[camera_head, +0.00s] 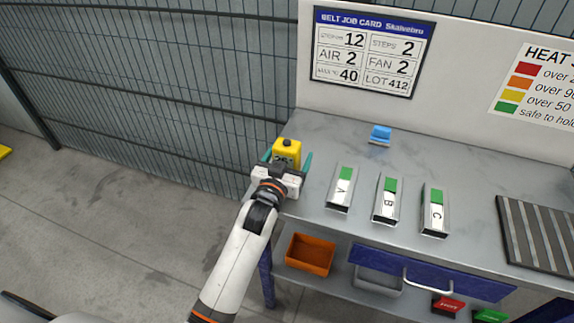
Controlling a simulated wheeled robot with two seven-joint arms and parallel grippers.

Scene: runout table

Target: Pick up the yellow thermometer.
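The yellow thermometer (287,149) stands near the left end of the grey table, with a dark knob on top and a small display on its front. My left gripper (287,159) is at it, with one teal finger on each side. The fingers are spread wider than the thermometer, and a gap shows at the right finger. The gripper body hides the thermometer's lower part. My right gripper is not in view.
Three metal blocks labelled A (341,190), B (386,201) and C (434,212) stand to the right. A blue object (380,134) lies behind them. A striped dark plate (537,236) is at the right. An orange bin (310,254) sits on the lower shelf. Fence stands left.

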